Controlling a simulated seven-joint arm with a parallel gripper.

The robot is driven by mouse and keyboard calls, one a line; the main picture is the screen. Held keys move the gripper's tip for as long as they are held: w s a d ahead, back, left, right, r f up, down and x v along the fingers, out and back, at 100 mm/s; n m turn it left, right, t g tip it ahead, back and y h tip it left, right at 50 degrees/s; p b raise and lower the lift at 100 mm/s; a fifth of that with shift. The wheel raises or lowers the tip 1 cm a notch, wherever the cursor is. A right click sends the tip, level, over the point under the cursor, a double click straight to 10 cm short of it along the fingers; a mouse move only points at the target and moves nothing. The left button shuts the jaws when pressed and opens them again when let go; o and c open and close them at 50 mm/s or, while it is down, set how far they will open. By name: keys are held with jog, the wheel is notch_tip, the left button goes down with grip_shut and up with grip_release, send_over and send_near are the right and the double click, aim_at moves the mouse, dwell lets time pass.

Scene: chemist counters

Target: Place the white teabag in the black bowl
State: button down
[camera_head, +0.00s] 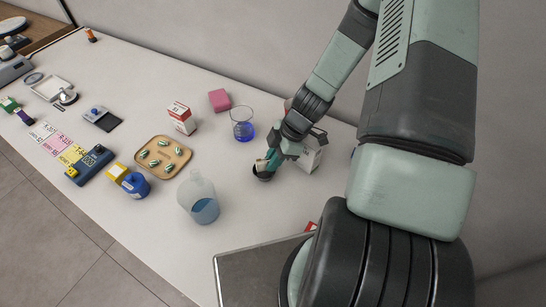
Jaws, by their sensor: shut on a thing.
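My gripper (264,163) points down and to the left, with its fingertips right at the small black bowl (262,176). It is shut on a small pale thing (260,165), which looks like the white teabag and shows at the fingertips, over or inside the bowl's rim. I cannot tell whether it touches the bowl. The gripper hides most of the bowl's inside.
A beaker of blue liquid (242,126) stands behind and left of my gripper. A white box (308,158) is close on its right. A clear bottle (199,200) and a tray of capsules (163,157) stand to the left. A pink block (219,100) is farther back.

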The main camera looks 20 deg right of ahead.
jog(key=c, duration=1)
grip_release()
jog(key=shift+r, duration=3.55)
notch_tip(320, 180, up, 23)
jog(key=s+d+m+t+h, duration=0.1)
jog(key=s+m+t+h, duration=0.25)
jog(key=m, duration=0.65)
jog(key=s+r+m, duration=0.2)
jog(key=s+r, duration=0.1)
jog(key=s, duration=0.1)
jog(key=s+a+r+m+t+h, duration=0.1)
jog(key=s+r+m, duration=0.2)
jog(key=s+r, duration=0.1)
jog(key=s+r+m+t, duration=0.1)
jog(key=s+r+m, duration=0.1)
jog(key=s+r, duration=0.1)
jog(key=shift+s+a+r+m+h, duration=0.15)
jog(key=shift+s+a+m+h, duration=0.2)
jog(key=shift+s, duration=0.4)
